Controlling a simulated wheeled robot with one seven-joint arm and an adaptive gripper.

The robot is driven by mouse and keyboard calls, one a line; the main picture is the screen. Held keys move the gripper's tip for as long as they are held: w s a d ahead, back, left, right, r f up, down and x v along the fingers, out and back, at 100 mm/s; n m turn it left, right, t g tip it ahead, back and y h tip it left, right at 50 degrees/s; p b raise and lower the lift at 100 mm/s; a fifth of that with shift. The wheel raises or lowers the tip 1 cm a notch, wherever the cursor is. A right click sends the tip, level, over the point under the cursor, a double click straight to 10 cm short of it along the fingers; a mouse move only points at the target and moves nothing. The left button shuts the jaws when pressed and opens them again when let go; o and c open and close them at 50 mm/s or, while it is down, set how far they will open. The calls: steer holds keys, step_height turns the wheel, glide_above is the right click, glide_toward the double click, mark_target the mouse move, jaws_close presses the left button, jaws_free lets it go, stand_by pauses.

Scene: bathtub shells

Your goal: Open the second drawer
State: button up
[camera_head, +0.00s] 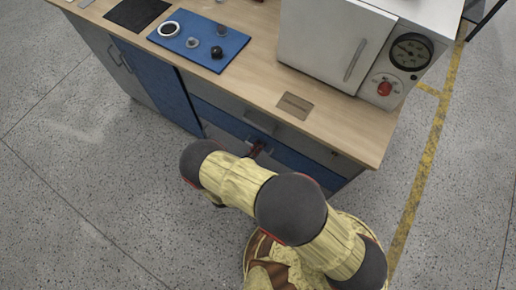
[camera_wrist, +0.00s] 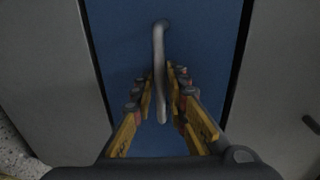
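The second drawer has a blue front (camera_head: 296,160) below a grey top drawer in the head view. It appears shut, though my arm covers part of it. In the wrist view its blue front (camera_wrist: 205,40) fills the middle, with a pale curved bar handle (camera_wrist: 159,60) standing out from it. My gripper (camera_wrist: 160,85) has one finger on each side of this handle. A narrow gap shows between the handle and the fingers, so they look open around it. In the head view my gripper (camera_head: 256,149) is small and partly hidden by my arm, close to the blue front.
Grey fronts flank the blue one in the wrist view; the right one has a dark handle (camera_wrist: 311,124). On the wooden worktop (camera_head: 262,75) stand a white oven-like box (camera_head: 330,45) and a blue mat (camera_head: 232,43) with small items. The floor left of my arm is clear.

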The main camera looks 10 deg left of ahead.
steer(key=shift+c, duration=0.9)
jaws_close()
